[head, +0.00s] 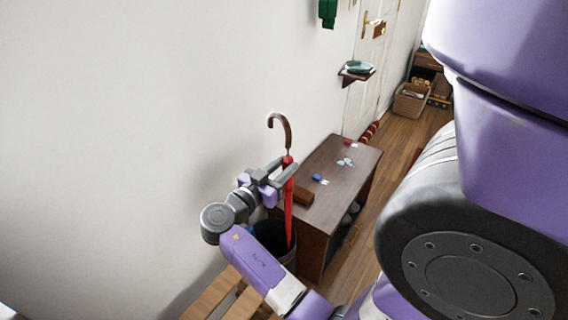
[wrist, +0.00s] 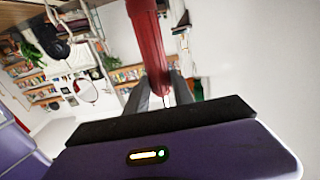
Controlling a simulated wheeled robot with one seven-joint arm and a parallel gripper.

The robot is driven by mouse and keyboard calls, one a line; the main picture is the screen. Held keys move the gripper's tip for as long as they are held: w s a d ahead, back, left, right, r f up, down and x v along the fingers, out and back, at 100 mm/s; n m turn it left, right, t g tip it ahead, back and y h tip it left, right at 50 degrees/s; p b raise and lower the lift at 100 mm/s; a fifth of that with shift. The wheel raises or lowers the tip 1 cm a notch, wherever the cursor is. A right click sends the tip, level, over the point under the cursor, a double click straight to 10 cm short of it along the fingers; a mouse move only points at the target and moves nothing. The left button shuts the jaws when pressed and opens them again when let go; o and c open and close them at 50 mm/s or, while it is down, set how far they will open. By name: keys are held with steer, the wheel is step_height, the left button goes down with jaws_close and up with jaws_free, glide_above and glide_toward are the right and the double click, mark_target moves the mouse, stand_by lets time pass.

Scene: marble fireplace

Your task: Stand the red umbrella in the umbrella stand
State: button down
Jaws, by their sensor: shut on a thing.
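The red umbrella (head: 289,205) is upright in the head view, with its brown hooked handle (head: 281,124) at the top. My gripper (head: 285,178) is shut on the umbrella's upper part, below the handle. The umbrella stand (head: 283,241) is a dark round bin beside the cabinet, partly hidden by my arm. The umbrella's lower end overlaps the stand's opening in the picture; I cannot tell how deep the tip is. In the wrist view the red umbrella (wrist: 148,50) runs up from between the fingers.
A slatted wooden bench (head: 213,296) is in front at left. The white wall is close behind. A small shelf (head: 356,73) holds a green dish.

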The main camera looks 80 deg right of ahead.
steer(key=b, duration=0.3)
glide_above(286, 222)
steer(key=a, duration=0.1)
step_height(286, 222, down, 6)
steer(key=f+b, duration=2)
steer(key=shift+w+a+f, duration=0.1)
steer(key=shift+w+f, duration=0.1)
steer(key=shift+w, duration=0.1)
